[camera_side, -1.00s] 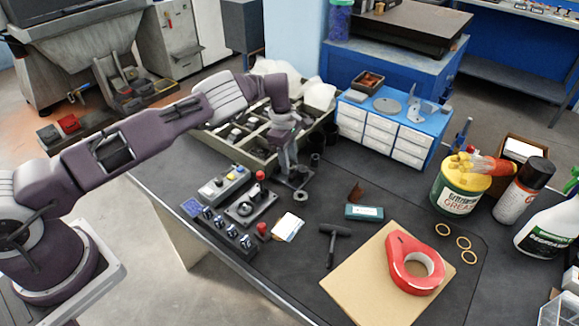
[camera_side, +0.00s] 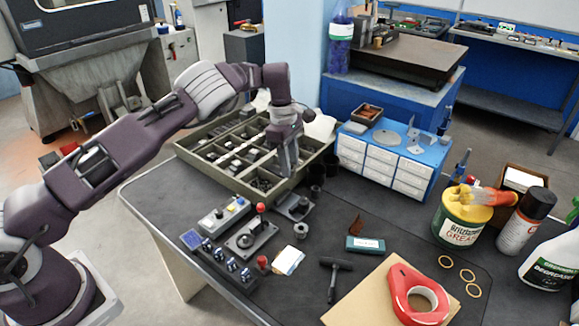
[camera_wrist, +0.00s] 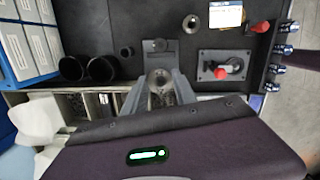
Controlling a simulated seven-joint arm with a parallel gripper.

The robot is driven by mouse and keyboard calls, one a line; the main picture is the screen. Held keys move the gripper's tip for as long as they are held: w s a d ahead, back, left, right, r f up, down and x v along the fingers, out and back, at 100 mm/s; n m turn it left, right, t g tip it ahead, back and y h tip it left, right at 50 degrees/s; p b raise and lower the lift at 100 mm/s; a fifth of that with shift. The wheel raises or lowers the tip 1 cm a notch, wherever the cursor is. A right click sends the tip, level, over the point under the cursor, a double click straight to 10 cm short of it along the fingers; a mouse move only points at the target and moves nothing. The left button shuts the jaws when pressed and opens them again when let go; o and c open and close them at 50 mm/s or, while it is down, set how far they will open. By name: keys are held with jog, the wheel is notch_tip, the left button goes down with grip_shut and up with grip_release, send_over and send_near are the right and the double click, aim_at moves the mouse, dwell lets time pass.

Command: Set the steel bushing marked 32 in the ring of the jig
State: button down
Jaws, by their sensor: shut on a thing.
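My gripper (camera_wrist: 161,86) is shut on a round steel bushing (camera_wrist: 161,77) with a dark hole in its middle. Its marking cannot be read. In the side view my gripper (camera_side: 288,172) is above the bench at the front edge of the parts tray, apart from the jig; the held bushing is too small to make out there. The jig (camera_side: 298,207) is a small dark plate just in front of and below my gripper. In the wrist view the jig (camera_wrist: 158,46) shows beyond the fingertips, and its ring is hidden or unclear. Another steel bushing (camera_side: 300,229) stands loose on the mat.
The divided parts tray (camera_side: 210,178) lies behind my gripper. Black cups (camera_side: 317,192) stand right of the jig. A switch box with a red knob (camera_side: 250,237) is to its left. A T-handle tool (camera_side: 333,272) and a teal box (camera_side: 365,244) lie in front.

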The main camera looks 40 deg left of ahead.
jog(key=s+a+r+n, duration=0.1)
jog(key=s+a+r, duration=0.1)
jog(key=s+r, duration=0.25)
jog(key=s+d+m, duration=0.1)
jog(key=s+d, duration=0.1)
jog(key=s, duration=1.2)
jog(key=shift+a+f, duration=0.15)
jog(key=shift+f, duration=2.95)
jog(key=shift+a+f, duration=0.15)
jog(key=shift+f, duration=2.95)
jog(key=shift+f, duration=0.35)
